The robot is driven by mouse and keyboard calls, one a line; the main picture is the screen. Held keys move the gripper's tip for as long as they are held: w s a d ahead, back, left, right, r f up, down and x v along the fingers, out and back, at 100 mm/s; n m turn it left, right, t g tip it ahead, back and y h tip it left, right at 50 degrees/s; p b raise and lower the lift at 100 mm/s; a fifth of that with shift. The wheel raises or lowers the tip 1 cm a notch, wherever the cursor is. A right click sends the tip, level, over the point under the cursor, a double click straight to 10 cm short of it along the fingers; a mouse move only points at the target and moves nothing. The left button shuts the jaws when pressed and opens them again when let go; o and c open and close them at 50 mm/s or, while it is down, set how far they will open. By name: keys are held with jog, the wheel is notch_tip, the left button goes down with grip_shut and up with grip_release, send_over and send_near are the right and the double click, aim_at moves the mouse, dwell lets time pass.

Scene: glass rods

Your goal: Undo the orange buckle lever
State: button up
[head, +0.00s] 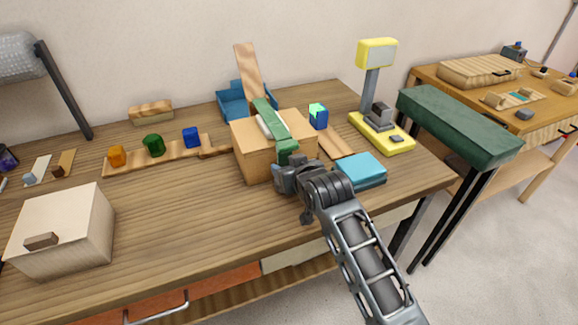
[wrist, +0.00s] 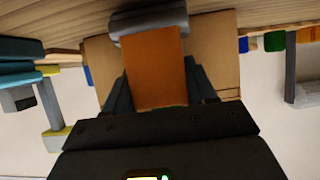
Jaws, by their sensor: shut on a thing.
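The orange buckle lever (wrist: 157,70) fills the space between my fingers in the wrist view, with a grey rounded bar (wrist: 148,24) at its upper end. My gripper (head: 284,174) is shut on the lever, at the front face of a cardboard-brown box (head: 253,166). A green strap (head: 268,117) runs over the box top and down its front to the buckle. In the head view my gripper hides the lever. I cannot tell exactly how far the lever is tilted.
A teal block (head: 359,172) lies close to the right of my gripper. A yellow scale-like stand (head: 384,137) and a blue-green cube (head: 318,117) stand behind. A pale box (head: 68,232) is at left. The table front-left of the brown box is clear.

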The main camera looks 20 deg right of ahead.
jog(key=o, duration=1)
jog(key=shift+c, duration=0.2)
jog(key=shift+s, duration=0.1)
jog(key=v, duration=0.7)
jog(key=shift+s+r+b, duration=0.15)
jog(key=shift+s+b, duration=0.1)
jog(key=shift+b, duration=0.15)
jog(key=s+f+t, duration=0.1)
jog(key=s+f, duration=0.2)
jog(key=s, duration=0.9)
jog(key=s+f, duration=0.3)
jog(key=s, duration=0.9)
jog(key=s+r, duration=0.5)
jog(key=s, duration=0.5)
jog(key=s+r+t, duration=0.1)
jog(key=s+r, duration=0.4)
jog(key=s, duration=0.5)
jog(key=shift+s+d+r, duration=0.15)
jog(key=shift+s+r, duration=0.15)
jog(key=shift+s, duration=0.1)
